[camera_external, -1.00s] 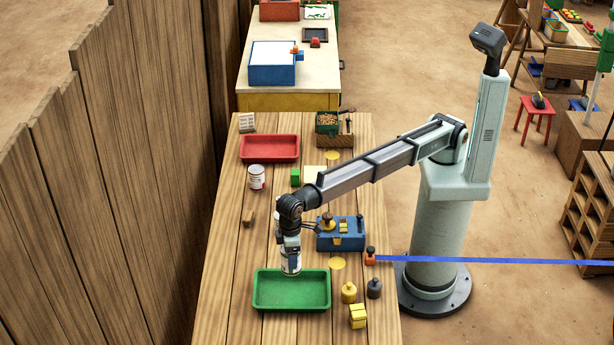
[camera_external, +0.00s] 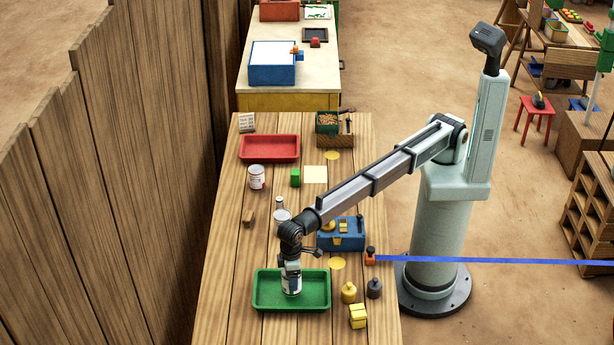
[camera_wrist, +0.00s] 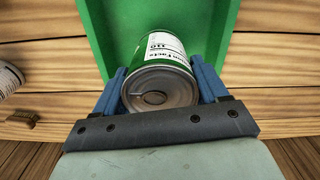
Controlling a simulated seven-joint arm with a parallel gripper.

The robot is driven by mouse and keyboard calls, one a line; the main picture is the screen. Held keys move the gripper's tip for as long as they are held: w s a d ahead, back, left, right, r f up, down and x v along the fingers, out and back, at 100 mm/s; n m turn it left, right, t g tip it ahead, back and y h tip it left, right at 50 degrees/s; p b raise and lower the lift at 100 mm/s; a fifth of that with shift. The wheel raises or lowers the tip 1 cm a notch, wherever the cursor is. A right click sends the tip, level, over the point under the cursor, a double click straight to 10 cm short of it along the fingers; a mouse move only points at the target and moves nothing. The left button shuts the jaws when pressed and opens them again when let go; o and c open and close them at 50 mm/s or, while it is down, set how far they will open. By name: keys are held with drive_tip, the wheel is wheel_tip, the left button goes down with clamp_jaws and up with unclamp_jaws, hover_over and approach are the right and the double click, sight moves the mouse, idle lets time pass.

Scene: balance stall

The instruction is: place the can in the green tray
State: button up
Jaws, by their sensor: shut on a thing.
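A can with a white and green label and a grey metal end shows in the wrist view (camera_wrist: 162,78), between my two blue fingers. My gripper (camera_external: 291,270) is shut on this can (camera_external: 292,284) and points down over the green tray (camera_external: 262,301). The can is upright and within the tray's outline in the external view. Whether its base touches the tray floor, I cannot tell. The tray also fills the upper middle of the wrist view (camera_wrist: 108,22).
Another can (camera_external: 257,177) stands near the red tray (camera_external: 270,158), and a grey-white one (camera_external: 281,213) stands behind my wrist. A blue box (camera_external: 341,240), yellow weight (camera_external: 349,293), grey weight (camera_external: 374,288) and yellow block (camera_external: 357,316) stand on the right.

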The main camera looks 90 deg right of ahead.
drive_tip(key=shift+f, duration=1.3)
drive_tip(key=shift+f, duration=0.15)
drive_tip(key=o, duration=1.4)
drive_tip(key=shift+c, duration=0.2)
wheel_tip(320, 180, up, 12)
drive_tip(key=shift+r, duration=0.15)
